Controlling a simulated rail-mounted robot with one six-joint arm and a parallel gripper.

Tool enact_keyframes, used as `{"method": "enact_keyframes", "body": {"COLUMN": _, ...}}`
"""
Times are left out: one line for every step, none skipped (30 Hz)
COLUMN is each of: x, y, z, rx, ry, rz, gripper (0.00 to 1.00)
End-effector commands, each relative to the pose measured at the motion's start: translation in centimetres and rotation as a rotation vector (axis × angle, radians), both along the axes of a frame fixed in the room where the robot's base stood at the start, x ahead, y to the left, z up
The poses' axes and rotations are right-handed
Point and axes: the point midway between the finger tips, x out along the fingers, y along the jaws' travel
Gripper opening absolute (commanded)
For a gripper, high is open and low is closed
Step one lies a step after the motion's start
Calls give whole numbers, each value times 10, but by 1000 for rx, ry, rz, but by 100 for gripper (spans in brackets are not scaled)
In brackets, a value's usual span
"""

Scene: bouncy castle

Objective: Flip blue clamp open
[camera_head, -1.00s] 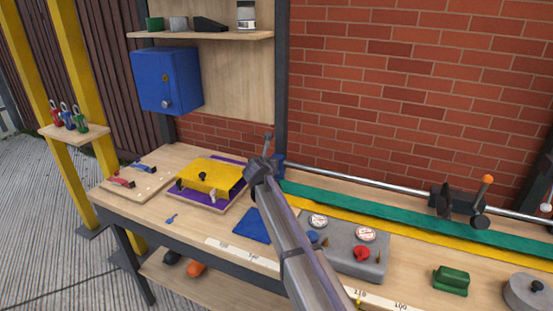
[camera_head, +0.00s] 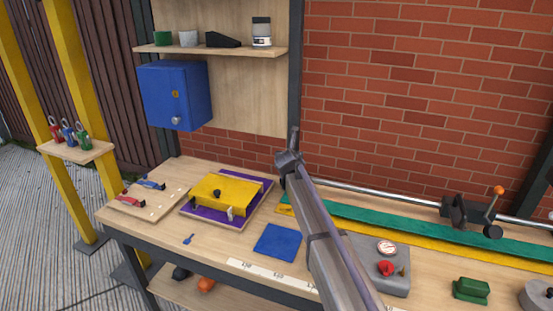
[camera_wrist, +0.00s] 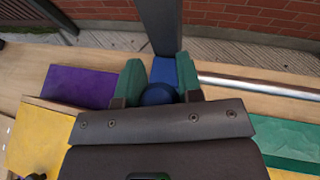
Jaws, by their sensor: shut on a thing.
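A small clamp with a blue handle (camera_head: 151,183) lies on a wooden board (camera_head: 162,204) at the bench's left end, behind a similar red-handled clamp (camera_head: 130,201). My gripper (camera_wrist: 157,90) is far to the right of that board, at the left end of the metal rail. In the wrist view its green fingers are closed around a round blue knob (camera_wrist: 157,95), with a blue block (camera_wrist: 162,71) just beyond. In the head view my arm hides the fingers and the knob.
A yellow block (camera_head: 224,191) on a purple tray stands between the board and my arm. A blue mat (camera_head: 278,241) lies in front. The rail (camera_head: 400,200), a rail clamp with an orange-tipped lever (camera_head: 498,205) and a grey control box (camera_head: 365,255) are to the right.

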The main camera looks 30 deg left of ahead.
Motion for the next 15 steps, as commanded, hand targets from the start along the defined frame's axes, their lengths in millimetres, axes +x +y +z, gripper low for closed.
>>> {"method": "enact_keyframes", "body": {"x": 7, "y": -8, "z": 0, "rx": -2, "ry": 10, "rz": -12, "gripper": 0}}
{"method": "enact_keyframes", "body": {"x": 9, "y": -10, "z": 0, "rx": -4, "ry": 13, "rz": -15, "gripper": 0}}
{"method": "enact_keyframes", "body": {"x": 11, "y": -13, "z": -1, "rx": -5, "ry": 18, "rz": -17, "gripper": 0}}
{"method": "enact_keyframes", "body": {"x": 13, "y": -15, "z": -1, "rx": -6, "ry": 21, "rz": -20, "gripper": 0}}
{"method": "enact_keyframes", "body": {"x": 14, "y": -16, "z": -1, "rx": -6, "ry": 23, "rz": -21, "gripper": 0}}
{"method": "enact_keyframes", "body": {"x": 14, "y": -17, "z": -2, "rx": -6, "ry": 24, "rz": -21, "gripper": 0}}
{"method": "enact_keyframes", "body": {"x": 14, "y": -17, "z": -2, "rx": -6, "ry": 26, "rz": -22, "gripper": 0}}
{"method": "enact_keyframes", "body": {"x": 14, "y": -17, "z": -2, "rx": -6, "ry": 25, "rz": -21, "gripper": 0}}
{"method": "enact_keyframes", "body": {"x": 14, "y": -17, "z": -2, "rx": -6, "ry": 25, "rz": -21, "gripper": 0}}
{"method": "enact_keyframes", "body": {"x": 14, "y": -17, "z": -2, "rx": -6, "ry": 25, "rz": -21, "gripper": 0}}
{"method": "enact_keyframes", "body": {"x": 14, "y": -17, "z": -2, "rx": -7, "ry": 25, "rz": -22, "gripper": 0}}
{"method": "enact_keyframes", "body": {"x": 14, "y": -17, "z": -3, "rx": -7, "ry": 25, "rz": -22, "gripper": 0}}
{"method": "enact_keyframes", "body": {"x": 13, "y": -17, "z": -3, "rx": -7, "ry": 25, "rz": -22, "gripper": 0}}
{"method": "enact_keyframes", "body": {"x": 13, "y": -17, "z": -3, "rx": -7, "ry": 25, "rz": -22, "gripper": 0}}
{"method": "enact_keyframes", "body": {"x": 13, "y": -17, "z": -3, "rx": -6, "ry": 26, "rz": -23, "gripper": 0}}
